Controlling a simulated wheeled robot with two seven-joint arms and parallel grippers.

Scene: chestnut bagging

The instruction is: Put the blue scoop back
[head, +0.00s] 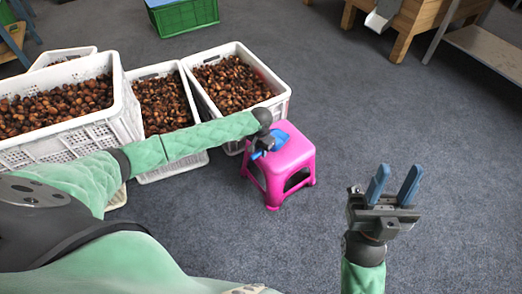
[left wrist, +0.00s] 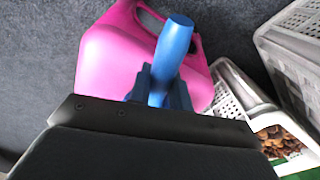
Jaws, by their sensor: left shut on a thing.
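The blue scoop (head: 281,138) is at the top of the pink stool (head: 285,165), with part of it hidden behind my left gripper. My left gripper (head: 262,146) is shut on the scoop's handle, right over the stool's near-left top edge. In the left wrist view the blue handle (left wrist: 174,48) stands up between the fingers (left wrist: 165,88), with the pink stool (left wrist: 110,55) behind it. I cannot tell whether the scoop rests on the stool or hangs just above it. My right gripper (head: 393,187) is open and empty over the floor to the right.
White crates full of chestnuts (head: 277,98) stand left of the stool, close to my left arm. A green crate (head: 186,15) is at the back. A wooden bin on legs (head: 410,22) stands at the back right. The carpet right of the stool is clear.

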